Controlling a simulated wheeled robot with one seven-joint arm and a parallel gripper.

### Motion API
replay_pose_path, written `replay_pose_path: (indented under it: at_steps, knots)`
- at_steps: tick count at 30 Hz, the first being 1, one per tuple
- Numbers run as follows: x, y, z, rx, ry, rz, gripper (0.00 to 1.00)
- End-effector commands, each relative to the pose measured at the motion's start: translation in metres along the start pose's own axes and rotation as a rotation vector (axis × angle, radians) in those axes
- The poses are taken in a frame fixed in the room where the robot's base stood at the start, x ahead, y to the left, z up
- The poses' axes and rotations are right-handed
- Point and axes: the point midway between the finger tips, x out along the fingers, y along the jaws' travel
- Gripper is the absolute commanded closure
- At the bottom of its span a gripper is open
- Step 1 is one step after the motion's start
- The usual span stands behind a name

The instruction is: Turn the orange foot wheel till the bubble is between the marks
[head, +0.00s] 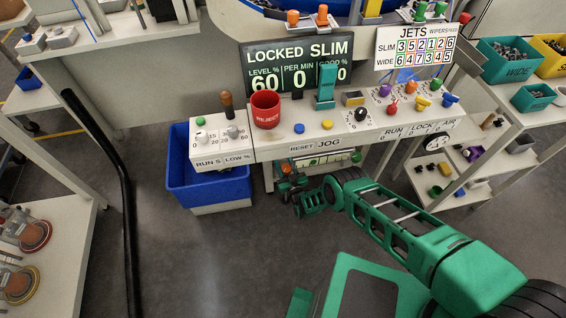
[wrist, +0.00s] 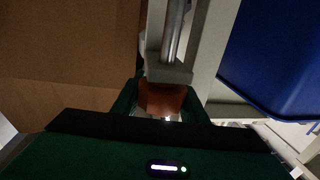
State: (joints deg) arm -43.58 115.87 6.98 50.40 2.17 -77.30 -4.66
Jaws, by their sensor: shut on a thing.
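The orange foot wheel (head: 286,168) is small, under the front left of the white console. In the wrist view the orange wheel (wrist: 163,98) sits below a grey bracket and a metal rod. My green gripper (head: 287,181) reaches in under the console and is shut on the wheel; in the wrist view its fingers (wrist: 163,108) stand on both sides of it. A pale level strip with dark marks (head: 325,160) shows under the console's front edge, just right of the wheel. Its bubble is too small to make out.
A blue bin (head: 180,185) stands left of the wheel, and its blue wall (wrist: 275,60) is close in the wrist view. The console (head: 290,147) overhangs my gripper. A black bent rail (head: 125,190) stands at left. The grey floor between is clear.

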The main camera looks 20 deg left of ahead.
Motion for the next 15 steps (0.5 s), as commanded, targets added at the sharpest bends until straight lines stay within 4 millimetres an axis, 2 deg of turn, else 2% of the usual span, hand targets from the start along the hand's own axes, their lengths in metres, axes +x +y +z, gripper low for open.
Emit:
replay_pose_path:
  at_steps: [14, 15]
  knots:
    - [-0.0009, -0.0053, 0.0024, 0.003, -0.008, -0.057, 0.83]
    - [-0.001, -0.0054, 0.0025, 0.003, -0.008, -0.057, 0.56]
